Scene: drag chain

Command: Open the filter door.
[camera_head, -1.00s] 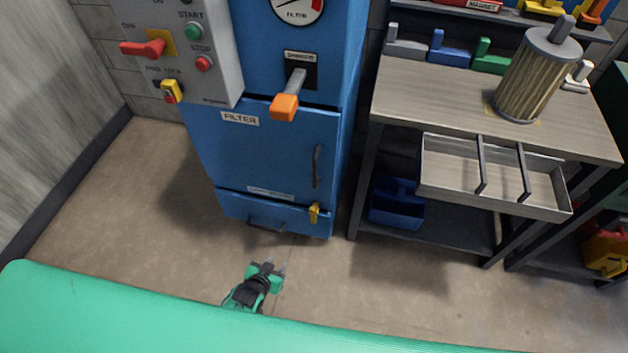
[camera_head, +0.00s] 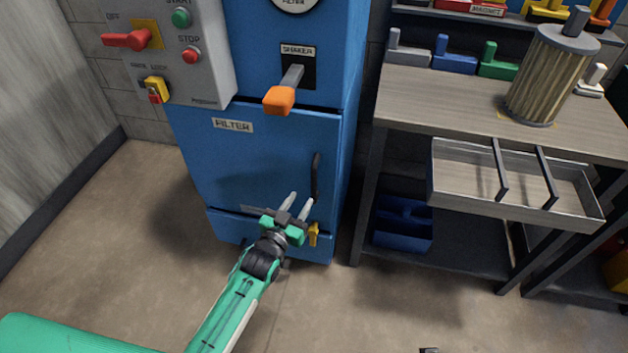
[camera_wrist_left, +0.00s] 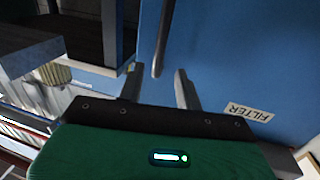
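The blue filter door (camera_head: 250,165) is shut, with a white FILTER label (camera_head: 232,125) at its upper left. Its dark vertical handle (camera_head: 315,176) is near the door's right edge. My left gripper (camera_head: 301,201) is open and empty in front of the door, just below and left of the handle. In the left wrist view its two fingers (camera_wrist_left: 157,88) are apart, with the handle (camera_wrist_left: 162,40) ahead between them, not gripped. My right gripper does not clearly show; a small dark piece at the bottom edge cannot be identified.
An orange-tipped shaker lever (camera_head: 280,97) juts out above the door. A yellow latch (camera_head: 313,234) is on the lower drawer. A bench (camera_head: 400,100) with a filter cartridge (camera_head: 548,75) and a tray (camera_head: 470,185) stands at right. The floor in front is clear.

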